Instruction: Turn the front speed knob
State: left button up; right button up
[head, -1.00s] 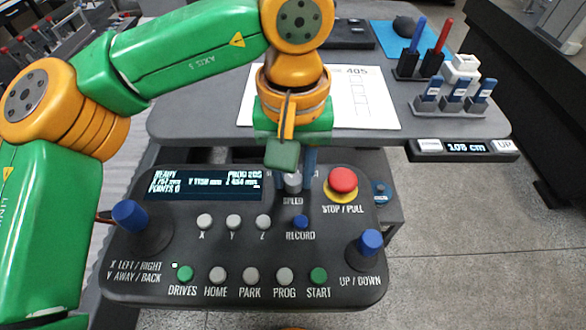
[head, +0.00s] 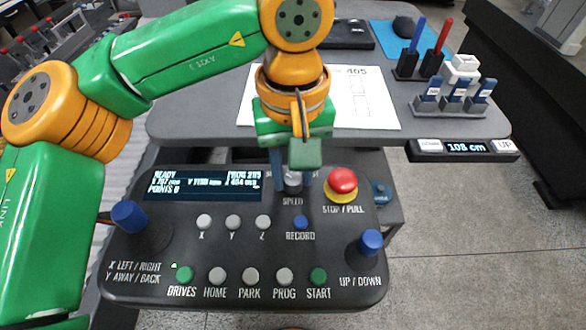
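The speed knob (head: 292,184) is a small grey knob on the dark control panel, just above the SPEED label. My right gripper is not in view.
A red stop button (head: 341,182) sits close to the right of the fingers. The blue RECORD button (head: 300,222) lies just below. Blue joysticks stand at left (head: 129,215) and right (head: 370,241). A grey table (head: 200,115) with a paper sheet lies behind.

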aim_at(293, 178)
pick_arm(q)
jog(key=o, duration=0.3)
jog(key=shift+o, duration=0.2)
notch_tip(293, 178, up, 7)
jog(key=shift+r+p, duration=0.1)
jog(key=shift+p, duration=0.25)
